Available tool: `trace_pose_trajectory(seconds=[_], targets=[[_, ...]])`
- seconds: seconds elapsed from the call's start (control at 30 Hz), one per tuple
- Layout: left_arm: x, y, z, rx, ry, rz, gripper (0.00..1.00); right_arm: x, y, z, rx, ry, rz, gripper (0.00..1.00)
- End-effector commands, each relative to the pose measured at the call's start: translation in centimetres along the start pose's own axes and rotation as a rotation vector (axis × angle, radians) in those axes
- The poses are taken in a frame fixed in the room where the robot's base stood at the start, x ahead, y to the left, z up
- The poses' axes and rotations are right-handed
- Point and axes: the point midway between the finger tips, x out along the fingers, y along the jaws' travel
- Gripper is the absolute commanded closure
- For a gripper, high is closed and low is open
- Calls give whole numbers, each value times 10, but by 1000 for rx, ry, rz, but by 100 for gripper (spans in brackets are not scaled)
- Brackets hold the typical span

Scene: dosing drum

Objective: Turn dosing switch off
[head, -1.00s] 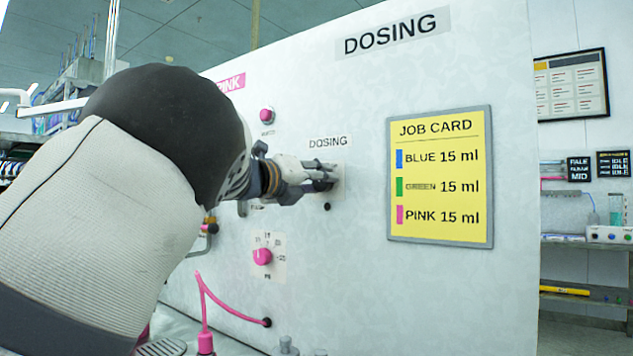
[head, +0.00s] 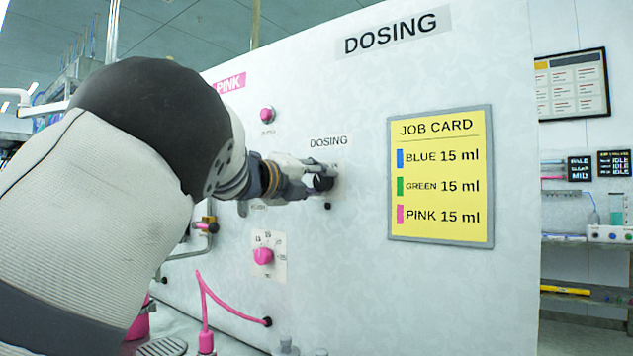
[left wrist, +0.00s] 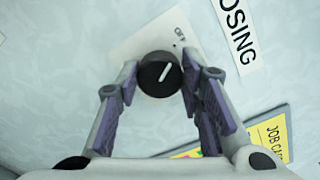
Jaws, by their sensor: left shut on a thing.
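The dosing switch is a black round knob (head: 323,183) on a pale plate below the small DOSING label (head: 329,141) on the white panel. My left gripper (head: 312,176) is at the switch, its fingers around the knob. In the left wrist view the knob (left wrist: 160,74) sits between the two purple-padded fingertips of the left gripper (left wrist: 160,78), which is shut on it. The knob's white pointer slants to the upper right, towards the side of the OFF mark (left wrist: 181,34). Other marks on the plate are hidden. My right gripper is not in view.
A pink knob (head: 263,256) and a pink button (head: 267,115) are on the panel left of the switch. A pink hose (head: 226,307) enters the panel below. The yellow job card (head: 440,178) hangs to the right. My left arm covers the panel's left part.

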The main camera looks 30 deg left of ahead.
Motion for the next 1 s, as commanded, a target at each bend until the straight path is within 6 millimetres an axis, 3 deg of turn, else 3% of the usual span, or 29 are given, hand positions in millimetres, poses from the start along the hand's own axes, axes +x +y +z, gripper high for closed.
trace_pose_trajectory(seconds=[0.17, 0.2, 0.27, 0.53, 0.63, 1.0], targets=[[0, 0, 0, -2, 0, 0, 94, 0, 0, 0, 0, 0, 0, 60], [0, 0, 0, -2, 0, 0, 57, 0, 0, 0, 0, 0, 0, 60], [0, 0, 0, -2, 0, 0, 45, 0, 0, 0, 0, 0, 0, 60], [0, 0, 0, 0, 0, 0, 45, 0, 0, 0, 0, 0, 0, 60], [-10, -1, 1, -1, -1, 0, 45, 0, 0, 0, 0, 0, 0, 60], [-101, 0, 0, 1, 0, 2, 45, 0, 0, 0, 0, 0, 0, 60]])
